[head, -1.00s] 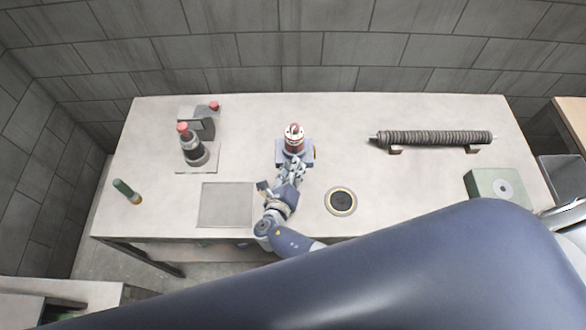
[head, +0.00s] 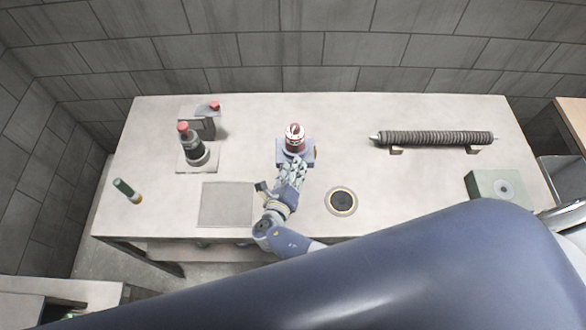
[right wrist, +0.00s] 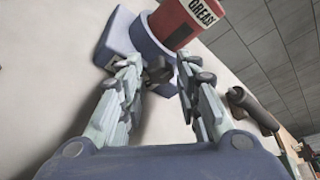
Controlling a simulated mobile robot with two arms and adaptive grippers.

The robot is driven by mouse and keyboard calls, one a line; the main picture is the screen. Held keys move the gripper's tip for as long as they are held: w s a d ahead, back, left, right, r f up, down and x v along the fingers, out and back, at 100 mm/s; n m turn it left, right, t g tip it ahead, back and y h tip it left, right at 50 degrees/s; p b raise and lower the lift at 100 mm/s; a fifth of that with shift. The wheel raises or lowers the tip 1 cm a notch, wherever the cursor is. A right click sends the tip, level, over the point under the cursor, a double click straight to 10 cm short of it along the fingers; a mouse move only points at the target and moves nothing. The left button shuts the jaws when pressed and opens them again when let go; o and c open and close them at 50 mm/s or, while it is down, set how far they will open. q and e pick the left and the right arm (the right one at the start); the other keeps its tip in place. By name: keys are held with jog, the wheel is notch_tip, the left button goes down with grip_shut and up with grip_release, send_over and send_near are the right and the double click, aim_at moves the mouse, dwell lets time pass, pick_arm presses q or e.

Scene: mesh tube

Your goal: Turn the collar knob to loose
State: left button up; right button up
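A red canister marked "GREASE" (head: 294,139) stands upright in a blue-grey collar base (head: 309,155) at the middle of the table. In the right wrist view the canister (right wrist: 178,22) rises from the round collar (right wrist: 150,46). A small dark knob (right wrist: 157,70) sticks out on the collar's near side. My right gripper (head: 293,167) reaches in from the front. In the right wrist view its fingers (right wrist: 160,75) are apart on either side of the knob, with a gap showing at the right. Which way the knob is set cannot be read. My left gripper is not in view.
A green-capped tube (head: 127,190) lies nearby. A ribbed roll (head: 435,138) rests on supports at the right. A round dark-centred fitting (head: 341,201) and a green box (head: 497,185) lie in front.

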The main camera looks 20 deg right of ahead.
jog(key=v, duration=1.2)
jog(key=shift+f, duration=0.1)
